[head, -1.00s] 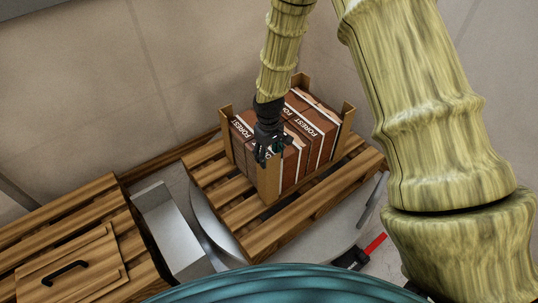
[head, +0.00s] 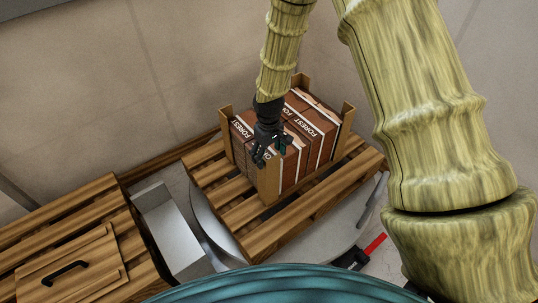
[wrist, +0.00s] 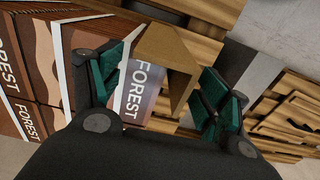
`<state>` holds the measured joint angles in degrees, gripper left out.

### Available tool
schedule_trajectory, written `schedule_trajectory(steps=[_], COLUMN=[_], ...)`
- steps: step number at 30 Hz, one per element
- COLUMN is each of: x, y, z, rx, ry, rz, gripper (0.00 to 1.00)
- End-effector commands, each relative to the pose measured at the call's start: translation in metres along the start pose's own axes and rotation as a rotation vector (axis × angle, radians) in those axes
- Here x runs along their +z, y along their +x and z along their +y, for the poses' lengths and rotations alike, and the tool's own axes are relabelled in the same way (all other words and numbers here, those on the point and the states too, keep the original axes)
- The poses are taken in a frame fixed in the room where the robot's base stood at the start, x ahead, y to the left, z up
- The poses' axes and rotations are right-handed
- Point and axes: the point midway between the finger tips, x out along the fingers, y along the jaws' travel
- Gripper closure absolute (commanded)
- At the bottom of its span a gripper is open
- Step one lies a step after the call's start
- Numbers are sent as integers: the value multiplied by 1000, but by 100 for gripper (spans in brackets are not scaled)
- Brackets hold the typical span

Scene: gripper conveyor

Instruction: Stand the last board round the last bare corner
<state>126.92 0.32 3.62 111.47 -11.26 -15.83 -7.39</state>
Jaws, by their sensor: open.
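A load of brown FOREST cartons (head: 310,125) stands on a slatted wooden pallet (head: 225,215). Tan angle boards stand upright at its left corner (head: 226,132), back corner (head: 300,82) and right corner (head: 346,118). Another angle board (head: 268,184) stands upright at the near corner, its top by my gripper (head: 268,157). In the wrist view this board (wrist: 160,45) shows its folded edge round the carton corner, between the two spread fingers of my gripper (wrist: 162,88). The fingers are open, with a gap visible on the right side. The board's foot is hidden in the wrist view.
The pallet rests on a grey round plate (head: 205,215). To the left are a grey metal box (head: 170,230) and a wooden slatted stack with a flat wooden piece and black handle (head: 65,270). A red bar (head: 375,245) sticks out at the lower right.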

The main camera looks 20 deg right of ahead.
Motion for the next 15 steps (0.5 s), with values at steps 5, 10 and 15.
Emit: schedule_trajectory(steps=[5,10,15], x=[-1,-1,-1], y=[-27,-58,-86], z=[0,0,0], rx=[1,1,1], ry=[0,0,0], rz=[3,4,3], gripper=[24,24,24])
